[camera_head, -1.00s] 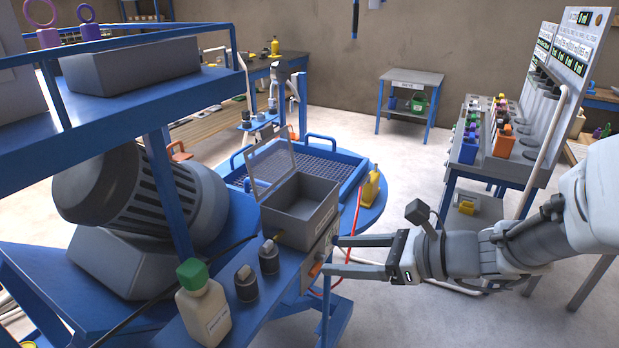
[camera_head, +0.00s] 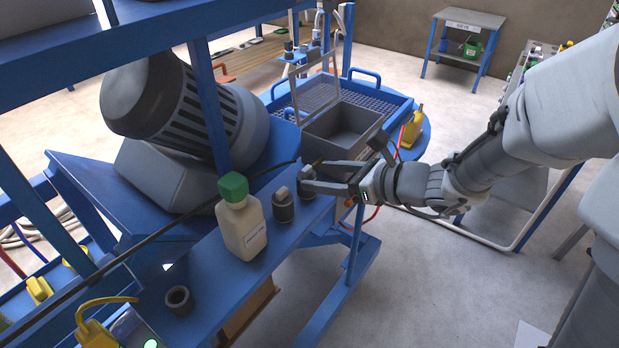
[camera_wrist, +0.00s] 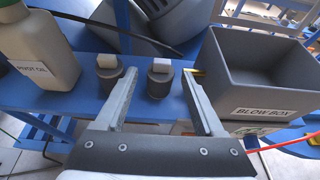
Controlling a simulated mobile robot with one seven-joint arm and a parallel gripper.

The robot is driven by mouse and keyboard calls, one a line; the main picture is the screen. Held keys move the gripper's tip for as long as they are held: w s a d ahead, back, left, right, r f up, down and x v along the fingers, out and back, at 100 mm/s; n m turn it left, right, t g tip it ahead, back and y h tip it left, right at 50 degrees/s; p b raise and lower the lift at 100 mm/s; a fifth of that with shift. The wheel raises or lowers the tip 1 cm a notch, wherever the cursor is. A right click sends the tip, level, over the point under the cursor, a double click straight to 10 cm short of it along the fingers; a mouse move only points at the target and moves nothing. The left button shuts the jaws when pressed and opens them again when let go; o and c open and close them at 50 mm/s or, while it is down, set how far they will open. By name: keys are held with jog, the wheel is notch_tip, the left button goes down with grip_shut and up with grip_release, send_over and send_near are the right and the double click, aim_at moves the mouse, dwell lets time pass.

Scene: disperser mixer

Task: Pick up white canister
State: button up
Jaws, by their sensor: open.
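An off-white canister (camera_head: 242,228) with a green cap stands upright on the blue shelf, left of my gripper. In the wrist view the canister (camera_wrist: 37,50) is at the upper left, outside the jaws, labelled as oil. My gripper (camera_head: 308,177) is open, reaching over the shelf edge near the open grey box. In the wrist view, a dark round holder with a pale block in it (camera_wrist: 160,80) lies between the fingertips of my gripper (camera_wrist: 158,74); I cannot tell whether they touch it. The gripper is apart from the canister.
A second dark holder (camera_head: 283,206) stands between the canister and the gripper. The grey "BLOW BOX" (camera_wrist: 265,90) is to the right of the jaws. A dark cup (camera_head: 179,300) and black cable share the shelf. A large motor (camera_head: 190,110) stands behind.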

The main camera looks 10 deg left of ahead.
aim_at(309, 171)
jog(key=x, duration=0.4)
jog(key=shift+w+a+r, duration=0.15)
jog(key=shift+a, duration=0.15)
jog(key=shift+c, duration=0.2)
grip_shut()
